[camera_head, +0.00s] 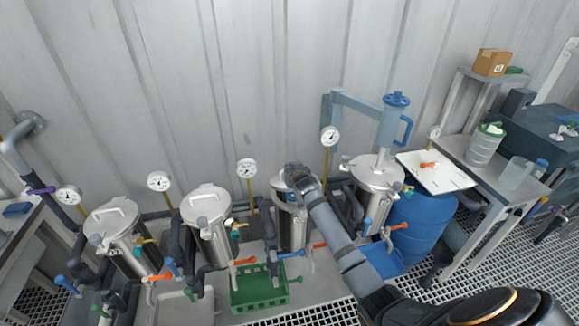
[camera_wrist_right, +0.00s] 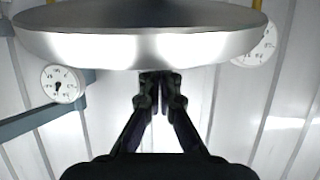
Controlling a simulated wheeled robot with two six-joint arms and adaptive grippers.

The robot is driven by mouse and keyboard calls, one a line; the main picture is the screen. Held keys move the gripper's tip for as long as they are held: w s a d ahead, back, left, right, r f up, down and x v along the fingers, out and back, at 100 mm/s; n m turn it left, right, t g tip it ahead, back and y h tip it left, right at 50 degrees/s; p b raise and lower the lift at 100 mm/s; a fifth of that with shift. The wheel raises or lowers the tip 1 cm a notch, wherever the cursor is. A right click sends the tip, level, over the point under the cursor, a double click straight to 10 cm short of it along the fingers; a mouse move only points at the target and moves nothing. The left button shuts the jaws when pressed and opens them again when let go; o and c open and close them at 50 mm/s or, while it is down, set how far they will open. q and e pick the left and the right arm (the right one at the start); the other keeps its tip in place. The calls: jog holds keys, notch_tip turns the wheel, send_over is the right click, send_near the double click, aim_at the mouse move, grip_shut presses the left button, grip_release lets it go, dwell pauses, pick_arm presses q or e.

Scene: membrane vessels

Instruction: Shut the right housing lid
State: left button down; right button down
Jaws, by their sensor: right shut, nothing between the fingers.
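Steel vessel housings stand in a row along the wall in the head view. My right arm reaches to the third housing from the left (camera_head: 290,230), and my right gripper (camera_head: 297,172) is at its top, covering much of its lid (camera_head: 278,183). In the right wrist view a broad round steel lid (camera_wrist_right: 140,45) fills the top. The fingers of my right gripper (camera_wrist_right: 160,76) are shut and empty, their tips at the lid's lower edge in the picture; contact cannot be told. The rightmost housing (camera_head: 375,185) has a lid under a blue hoist. My left gripper is out of view.
The blue hoist (camera_head: 393,120) and its wall arm are right of my gripper. Pressure gauges (camera_head: 330,136) stand behind the housings. A green crate (camera_head: 258,290) lies in front. A blue barrel (camera_head: 422,225) and a side table (camera_head: 480,178) are at the right.

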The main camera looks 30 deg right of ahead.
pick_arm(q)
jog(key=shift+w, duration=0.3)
